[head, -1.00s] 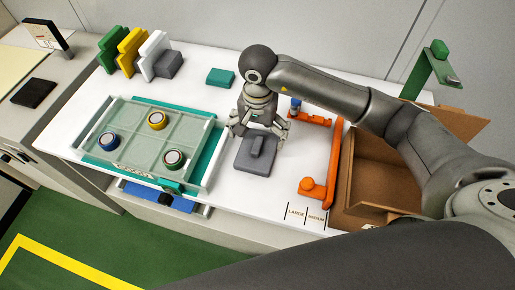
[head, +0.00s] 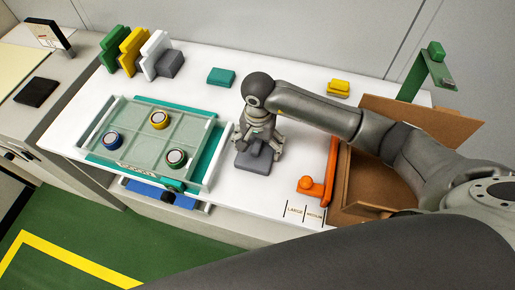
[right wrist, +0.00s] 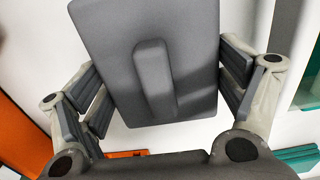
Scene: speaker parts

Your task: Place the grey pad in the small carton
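The grey pad (head: 254,160), a flat dark grey slab with a raised bar, lies on the white table right of the tray. In the right wrist view the pad (right wrist: 190,95) fills the middle with its bar upward. My right gripper (head: 258,148) is over the pad, pointing down. In the right wrist view its fingers (right wrist: 165,88) are spread, one at each side of the pad, and do not visibly grip it. A brown carton (head: 375,188) stands open at the right, partly hidden by my right arm. My left gripper is out of view.
A pale tray (head: 133,140) with several round parts stands at left. An orange fixture (head: 318,190) lies between pad and carton. A teal block (head: 221,77), a yellow part (head: 339,87) and a grey block (head: 170,63) are at the back. A green stand (head: 425,68) rises at right.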

